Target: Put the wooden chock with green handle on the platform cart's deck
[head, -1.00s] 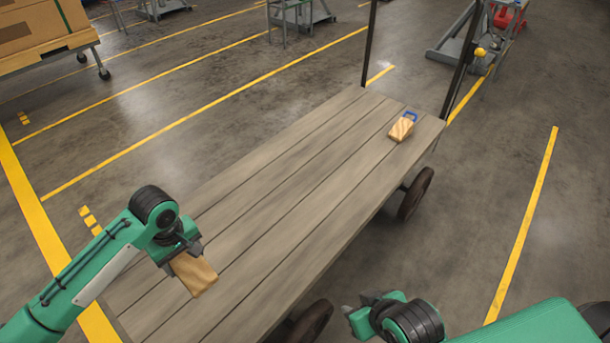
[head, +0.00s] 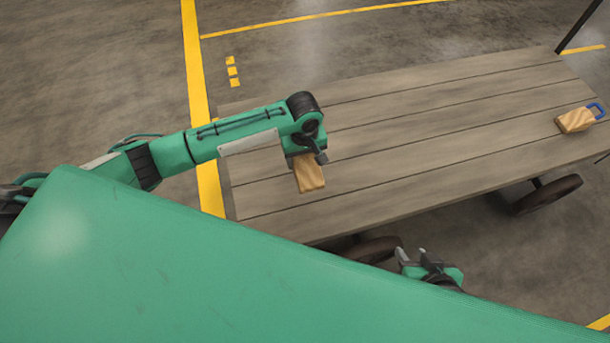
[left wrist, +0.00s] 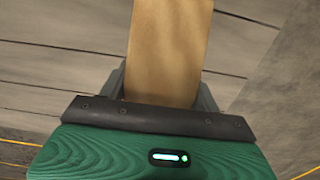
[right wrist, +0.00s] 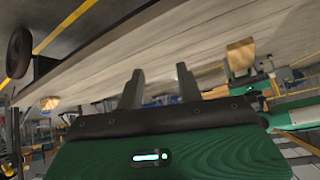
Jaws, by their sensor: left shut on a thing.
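A wooden chock (head: 310,175) hangs from my left gripper (head: 306,156), over the near left part of the platform cart's deck (head: 420,140). Whether it touches the planks I cannot tell. In the left wrist view the chock (left wrist: 168,50) extends out from between the fingers (left wrist: 162,85), which are shut on it. Its handle is hidden in the grip. My right gripper (head: 418,258) is beside the cart's near edge. In the right wrist view its fingers (right wrist: 159,88) are apart and empty, and the held chock (right wrist: 240,54) shows beyond.
Another wooden chock (head: 575,121) with a blue handle (head: 597,110) lies at the deck's right end. A dark post (head: 578,26) rises at the far right corner. The middle of the deck is clear. Cart wheels (head: 548,194) show below the near edge.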

